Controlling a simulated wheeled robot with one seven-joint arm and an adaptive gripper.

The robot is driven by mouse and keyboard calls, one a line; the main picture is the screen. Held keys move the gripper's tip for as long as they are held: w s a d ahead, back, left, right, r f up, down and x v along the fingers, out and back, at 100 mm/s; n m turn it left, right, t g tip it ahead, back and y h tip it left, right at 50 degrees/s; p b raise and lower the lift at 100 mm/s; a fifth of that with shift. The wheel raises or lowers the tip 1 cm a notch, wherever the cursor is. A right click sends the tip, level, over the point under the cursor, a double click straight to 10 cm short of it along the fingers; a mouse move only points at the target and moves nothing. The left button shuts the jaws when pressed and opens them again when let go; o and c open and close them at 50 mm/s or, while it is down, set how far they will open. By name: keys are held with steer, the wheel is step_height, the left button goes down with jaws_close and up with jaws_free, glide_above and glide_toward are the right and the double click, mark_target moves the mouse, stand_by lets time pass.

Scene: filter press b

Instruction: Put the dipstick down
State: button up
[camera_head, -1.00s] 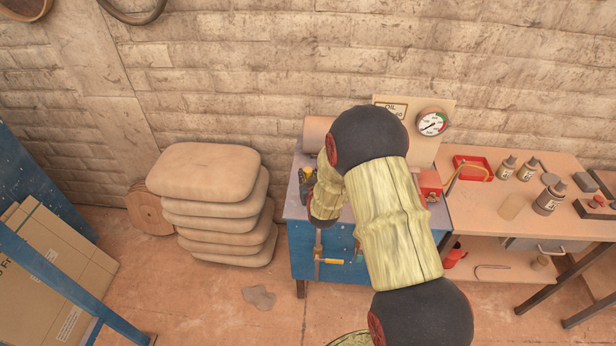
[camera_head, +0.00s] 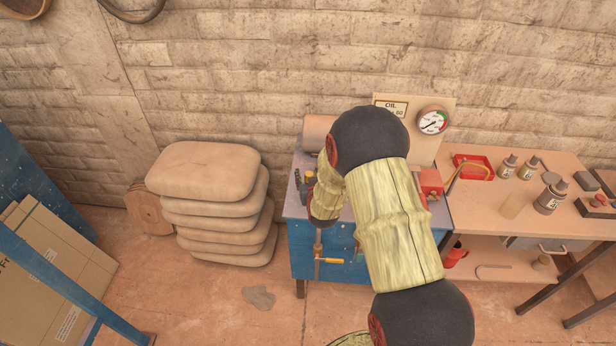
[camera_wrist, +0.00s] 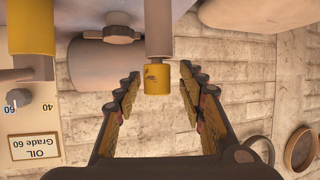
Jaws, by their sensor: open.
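My gripper (camera_wrist: 159,74) is open in the wrist view, with its two padded fingers apart. A short yellow cap (camera_wrist: 157,82) on a grey stem shows between the fingertips, with a gap on each side. It looks like the dipstick's grip, but I cannot tell for sure. In the head view my gripper (camera_head: 308,180) is small and dark, over the left end of the blue bench (camera_head: 302,240). My own arm covers much of that bench, and no separate dipstick can be made out there.
An oil sign (camera_wrist: 35,145) and a larger yellow part (camera_wrist: 31,27) are at the wrist view's left. A gauge (camera_head: 432,121) stands behind the bench. Stacked sacks (camera_head: 205,172) stand left. A table (camera_head: 480,207) with bottles and a red tray (camera_head: 473,167) stands right.

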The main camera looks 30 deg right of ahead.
steer(key=shift+r+p, duration=0.6)
steer(key=shift+p, duration=0.1)
steer(key=shift+s+a+r, duration=0.1)
steer(key=shift+s+r, duration=0.15)
steer(key=shift+r, duration=0.05)
steer(key=v, duration=1.1)
steer(key=s+a+r+n+g+y, duration=0.1)
steer(key=s+a+r+y, duration=0.15)
steer(key=a+r, duration=0.35)
steer(key=s+a+r+n+g+y, duration=0.15)
steer(key=s+a+r, duration=0.25)
steer(key=r, duration=0.4)
steer(key=s+a+r+g, duration=0.1)
steer(key=s+a+r, duration=0.1)
steer(key=s, duration=0.5)
steer(key=s+a+r+g, duration=0.2)
steer(key=s+r, duration=0.1)
steer(key=s, duration=0.4)
steer(key=s+a+r+n+g, duration=0.1)
steer(key=s+a+r, duration=0.1)
steer(key=s, duration=0.5)
steer(key=shift+s+r+p, duration=0.25)
steer(key=shift+r+p, duration=0.1)
steer(key=shift+p, duration=0.05)
